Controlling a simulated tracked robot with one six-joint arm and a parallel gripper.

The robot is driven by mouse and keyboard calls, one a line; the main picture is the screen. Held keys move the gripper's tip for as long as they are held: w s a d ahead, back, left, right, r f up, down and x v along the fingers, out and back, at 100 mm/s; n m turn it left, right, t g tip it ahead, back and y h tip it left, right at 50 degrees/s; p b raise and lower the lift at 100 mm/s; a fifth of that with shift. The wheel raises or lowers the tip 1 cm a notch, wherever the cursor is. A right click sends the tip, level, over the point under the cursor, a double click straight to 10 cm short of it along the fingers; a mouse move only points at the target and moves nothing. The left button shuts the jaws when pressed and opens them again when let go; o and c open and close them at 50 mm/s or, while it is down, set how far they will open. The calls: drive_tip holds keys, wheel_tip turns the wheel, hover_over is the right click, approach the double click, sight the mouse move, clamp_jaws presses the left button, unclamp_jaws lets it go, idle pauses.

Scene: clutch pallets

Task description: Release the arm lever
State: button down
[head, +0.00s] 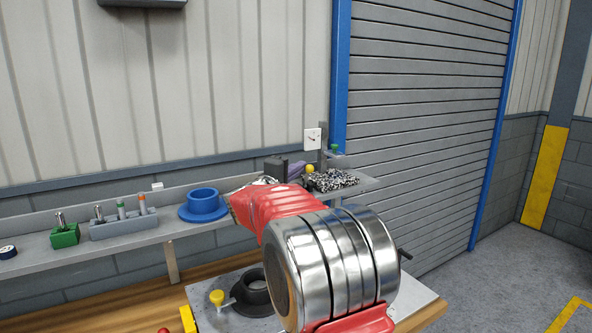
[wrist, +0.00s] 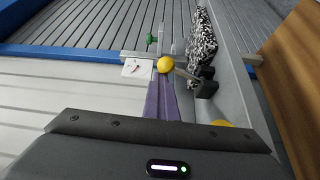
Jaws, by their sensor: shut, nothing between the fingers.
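The lever with a yellow ball knob (head: 309,168) stands at the shelf's right end; the wrist view shows the knob (wrist: 165,65) with a dark stem running right to a black bracket (wrist: 206,82). My gripper has purple fingers, seen in the wrist view (wrist: 164,82) pointing at the knob and in the head view (head: 302,166) beside it. The fingers are shut and empty. Their tips look close to the knob; I cannot tell whether they touch it. My red arm hides part of the shelf in the head view.
A speckled black-and-white item (head: 332,180) lies near the lever, with a white dial card (head: 312,138) behind. A blue flanged ring (head: 203,203) and a grey holder (head: 124,223) stand left along the shelf. A yellow-knobbed black fixture (head: 254,293) is on the bench below.

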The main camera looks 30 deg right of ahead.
drive_tip(key=shift+d, duration=0.2)
drive_tip(key=shift+w+a+r, duration=0.6)
drive_tip(key=shift+w+r, duration=0.6)
drive_tip(key=shift+w, duration=0.4)
drive_tip(key=s+a+f, duration=0.1)
drive_tip(key=a, duration=0.2)
drive_tip(key=s+a+f, duration=0.1)
drive_tip(key=a, duration=0.1)
drive_tip(key=s+a+f, duration=0.1)
drive_tip(key=s+a, duration=0.1)
drive_tip(key=a, duration=0.1)
drive_tip(key=shift+s+a+f, duration=0.1)
drive_tip(key=shift+a, duration=0.2)
